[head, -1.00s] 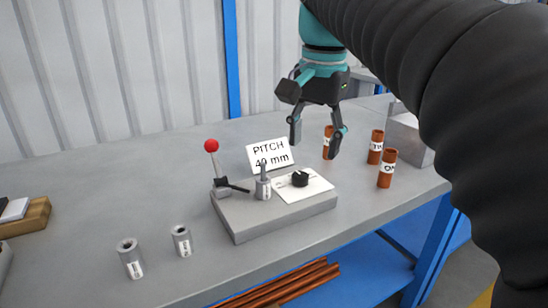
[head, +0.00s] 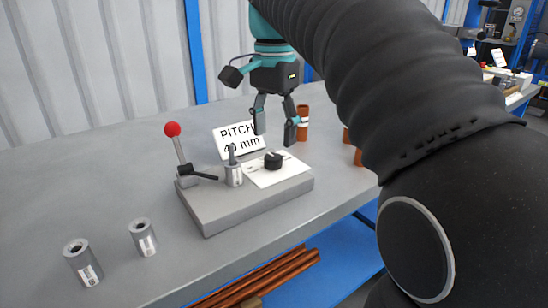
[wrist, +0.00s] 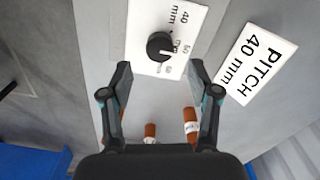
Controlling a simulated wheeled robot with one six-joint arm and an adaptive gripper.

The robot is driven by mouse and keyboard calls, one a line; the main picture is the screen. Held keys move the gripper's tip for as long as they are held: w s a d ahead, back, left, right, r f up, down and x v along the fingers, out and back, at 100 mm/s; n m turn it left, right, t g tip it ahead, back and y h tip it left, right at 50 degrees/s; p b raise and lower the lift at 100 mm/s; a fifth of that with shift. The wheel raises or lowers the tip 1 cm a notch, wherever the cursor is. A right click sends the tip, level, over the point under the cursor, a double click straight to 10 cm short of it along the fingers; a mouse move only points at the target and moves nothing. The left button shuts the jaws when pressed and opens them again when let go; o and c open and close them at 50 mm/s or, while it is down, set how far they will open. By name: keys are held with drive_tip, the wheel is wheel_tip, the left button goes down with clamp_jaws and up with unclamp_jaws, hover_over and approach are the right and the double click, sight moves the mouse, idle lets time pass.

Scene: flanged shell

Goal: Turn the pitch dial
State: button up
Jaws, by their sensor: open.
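The pitch dial is a black knob (head: 273,160) on a white scale plate (head: 290,173) on top of a grey base block (head: 225,211). In the wrist view the knob (wrist: 160,46) shows a light pointer line, with 40 mm and 50 printed on the plate (wrist: 190,22). My gripper (head: 275,139) is open and empty, pointing down above the dial. In the wrist view the knob lies beyond and between my fingertips (wrist: 160,75), apart from them. A white sign (head: 238,139) behind the block reads PITCH 40 mm; it also shows in the wrist view (wrist: 256,64).
A red-ball lever (head: 173,130) and a grey cylinder with a pin (head: 234,173) stand on the block left of the dial. Two grey sleeves (head: 143,237) stand at the front left. Copper-coloured tubes (head: 302,123) stand behind and right. The bench's left back is clear.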

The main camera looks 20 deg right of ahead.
sight(274, 156)
drive_tip(key=shift+f+b, duration=0.45)
drive_tip(key=shift+f, duration=1.95)
drive_tip(key=c, duration=1.2)
